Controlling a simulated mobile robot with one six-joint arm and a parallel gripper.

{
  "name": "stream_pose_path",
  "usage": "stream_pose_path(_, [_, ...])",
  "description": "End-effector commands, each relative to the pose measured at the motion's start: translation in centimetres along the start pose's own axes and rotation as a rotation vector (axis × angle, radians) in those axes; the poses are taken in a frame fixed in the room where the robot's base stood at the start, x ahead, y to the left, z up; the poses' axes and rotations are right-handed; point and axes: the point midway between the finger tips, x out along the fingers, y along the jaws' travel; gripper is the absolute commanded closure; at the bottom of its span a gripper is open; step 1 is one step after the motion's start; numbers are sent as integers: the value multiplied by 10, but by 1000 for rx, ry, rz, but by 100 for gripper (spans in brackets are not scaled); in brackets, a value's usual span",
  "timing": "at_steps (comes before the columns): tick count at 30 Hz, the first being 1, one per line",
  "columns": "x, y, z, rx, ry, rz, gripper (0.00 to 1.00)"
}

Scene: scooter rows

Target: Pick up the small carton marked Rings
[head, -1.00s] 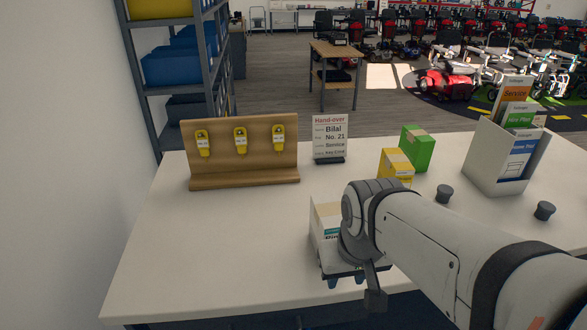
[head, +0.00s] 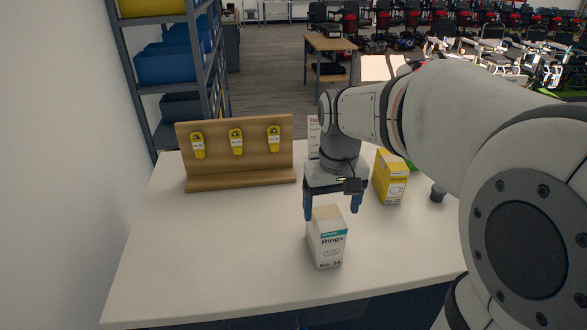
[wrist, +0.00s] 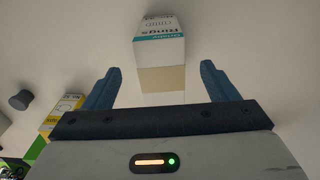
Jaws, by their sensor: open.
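The small white carton marked Rings (head: 326,240) stands upright on the white table, with a teal band and "No. 34" on its front. Its plain top faces up. My gripper (head: 332,207) is open, just behind and above the carton, with one blue finger to each side of its top. In the wrist view the carton (wrist: 160,40) shows upside down, beyond and between the fingertips of my gripper (wrist: 158,68). The fingers do not appear to touch it.
A yellow carton (head: 389,178) stands to the right of my gripper. A wooden board (head: 238,165) with yellow tags stands at the back left. A dark grey knob (head: 438,192) is farther right. The table (head: 220,265) is clear left of the carton.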

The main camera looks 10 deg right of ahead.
Motion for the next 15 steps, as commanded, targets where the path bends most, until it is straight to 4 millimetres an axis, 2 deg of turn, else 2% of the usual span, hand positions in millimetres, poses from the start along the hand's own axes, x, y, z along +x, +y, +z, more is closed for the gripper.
stream_pose_path(1, [-4,0,-10,-4,-14,-1,20])
stream_pose_path(5, [-5,1,-23,-9,-36,-2,20])
stream_pose_path(15, [31,0,-24,-11,-43,-3,20])
